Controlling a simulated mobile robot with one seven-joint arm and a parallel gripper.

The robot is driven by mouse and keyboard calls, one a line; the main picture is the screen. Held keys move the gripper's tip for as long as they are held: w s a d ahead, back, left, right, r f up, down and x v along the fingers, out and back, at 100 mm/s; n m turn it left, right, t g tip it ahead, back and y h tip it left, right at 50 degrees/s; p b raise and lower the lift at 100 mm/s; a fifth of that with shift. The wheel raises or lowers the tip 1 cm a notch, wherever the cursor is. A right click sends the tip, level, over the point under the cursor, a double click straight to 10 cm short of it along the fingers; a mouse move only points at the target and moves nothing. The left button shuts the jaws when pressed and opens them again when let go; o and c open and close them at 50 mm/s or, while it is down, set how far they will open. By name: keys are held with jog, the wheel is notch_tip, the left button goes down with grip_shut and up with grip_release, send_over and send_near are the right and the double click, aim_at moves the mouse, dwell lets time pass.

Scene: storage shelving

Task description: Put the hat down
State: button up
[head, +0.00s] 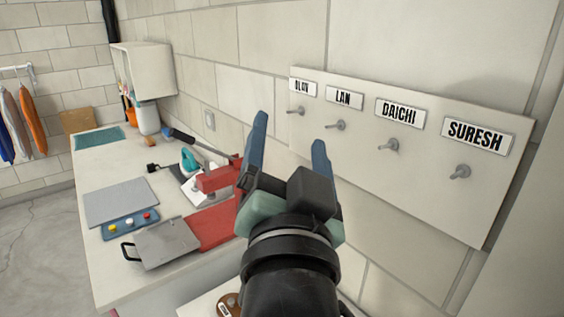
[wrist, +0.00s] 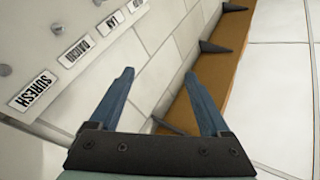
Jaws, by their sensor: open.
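My gripper (head: 290,131) is raised in front of the white wall board, its two blue fingers spread apart with nothing between them. It also shows open and empty in the wrist view (wrist: 158,75). I see no hat in either view. The board (head: 440,215) carries a row of grey pegs under name labels, among them LAN, DAICHI (head: 398,113) and SURESH (head: 475,135). The SURESH peg (head: 460,171), the DAICHI peg (head: 388,145) and the LAN peg (head: 336,125) are bare. In the wrist view the board (wrist: 35,65) is at the upper left.
A white worktable (head: 120,180) stands at left, with a red machine (head: 212,228), grey panels (head: 122,202) and a blue tray with coloured buttons (head: 125,222). Clothes (head: 30,115) hang at far left. An orange-brown strip with dark prongs (wrist: 228,45) shows in the wrist view.

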jog(key=s+r+n+t, duration=0.3)
jog(key=s+r, duration=0.2)
jog(key=r, duration=0.3)
jog(key=s+a+r+n+t, duration=0.1)
jog(key=s+r+n+t, duration=0.2)
jog(key=s+r, duration=0.2)
notch_tip(320, 180, up, 3)
jog(key=shift+r+t, duration=0.15)
jog(key=shift+t, duration=0.25)
